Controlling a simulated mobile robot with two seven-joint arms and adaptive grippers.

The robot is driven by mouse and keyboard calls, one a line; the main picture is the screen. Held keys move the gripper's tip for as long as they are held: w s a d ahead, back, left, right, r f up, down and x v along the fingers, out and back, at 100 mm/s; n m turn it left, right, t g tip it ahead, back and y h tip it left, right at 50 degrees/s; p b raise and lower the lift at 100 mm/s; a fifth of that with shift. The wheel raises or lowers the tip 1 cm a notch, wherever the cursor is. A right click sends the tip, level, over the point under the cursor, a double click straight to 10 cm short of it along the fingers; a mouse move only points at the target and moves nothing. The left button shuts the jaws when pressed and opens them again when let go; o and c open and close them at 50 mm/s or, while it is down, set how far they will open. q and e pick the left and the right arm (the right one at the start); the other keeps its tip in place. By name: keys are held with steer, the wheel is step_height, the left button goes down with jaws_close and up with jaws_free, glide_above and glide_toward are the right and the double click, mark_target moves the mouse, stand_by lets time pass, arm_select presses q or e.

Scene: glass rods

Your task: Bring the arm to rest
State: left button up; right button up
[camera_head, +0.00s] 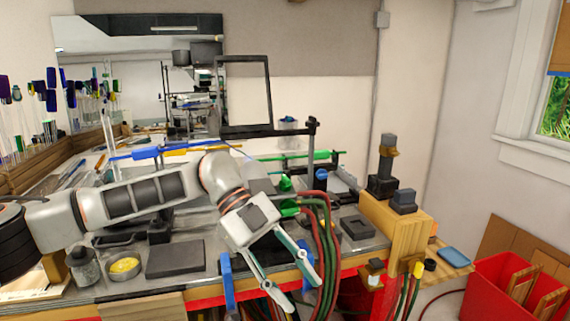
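My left arm (146,192) comes in from the left and reaches across the workbench (120,292). It bends downward at the wrist. My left gripper (300,292) points down and to the right at the bench's front edge. Its two fingers are spread apart, and no object shows between them. My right arm and gripper are out of view.
Red and green hoses (322,232) hang close beside my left gripper. A dark flat block (175,258), a yellow-filled dish (125,268) and a glass jar (84,266) stand below my arm. Red bins (505,290) are at the right; bare floor is scarce.

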arm_select(q)
steer(key=s+d+m+g+h, duration=0.1)
steer(key=s+d+h, duration=0.4)
steer(key=d+h, duration=0.5)
steer(key=w+a+f+n+t+h, duration=0.35)
steer(key=w+n+t, duration=0.45)
steer(key=n+t, duration=0.65)
steer(key=w+a+f+n+t+y, duration=0.2)
steer(key=a+f+n+t+y, duration=0.4)
steer(key=a+f+t+y, duration=0.45)
steer(key=s+a+f+n+g+y, duration=0.2)
steer(key=a+f, duration=0.2)
steer(key=f, duration=0.4)
steer(key=s+a+f+n+g+y, duration=0.1)
steer(key=s+a+f+n+y, duration=0.2)
steer(key=f, duration=0.4)
steer(key=s+a+f+g+y, duration=0.4)
steer(key=s+a+f, duration=0.9)
steer(key=s+f, duration=0.1)
steer(key=shift+s+f+g, duration=0.4)
steer(key=shift+f, duration=0.2)
